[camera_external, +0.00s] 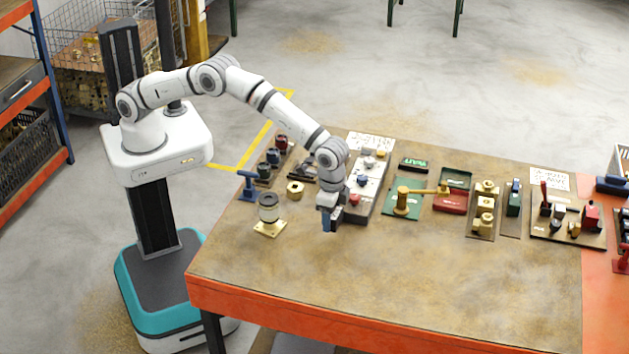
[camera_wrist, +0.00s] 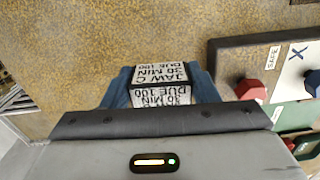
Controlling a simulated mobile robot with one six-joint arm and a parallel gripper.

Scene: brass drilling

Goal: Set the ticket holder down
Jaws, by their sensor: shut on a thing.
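The ticket holder (camera_wrist: 160,84) is a small dark-edged block with white faces lettered in black, reading "JAW C 30 MIN DUE 100". In the wrist view it sits between the blue fingers of my gripper (camera_external: 331,221), which is shut on it. In the external view my gripper points down over the table, just left of and in front of the dark board (camera_external: 370,200). The holder itself is hard to make out there. I cannot tell whether its underside touches the tabletop (camera_external: 380,270).
The dark board carries red and blue knobs, close to my gripper's right. A cylinder on a brass plate (camera_external: 268,212) and a brass nut (camera_external: 294,188) stand to the left. A green mat (camera_external: 391,210) lies to the right. The table's front is clear.

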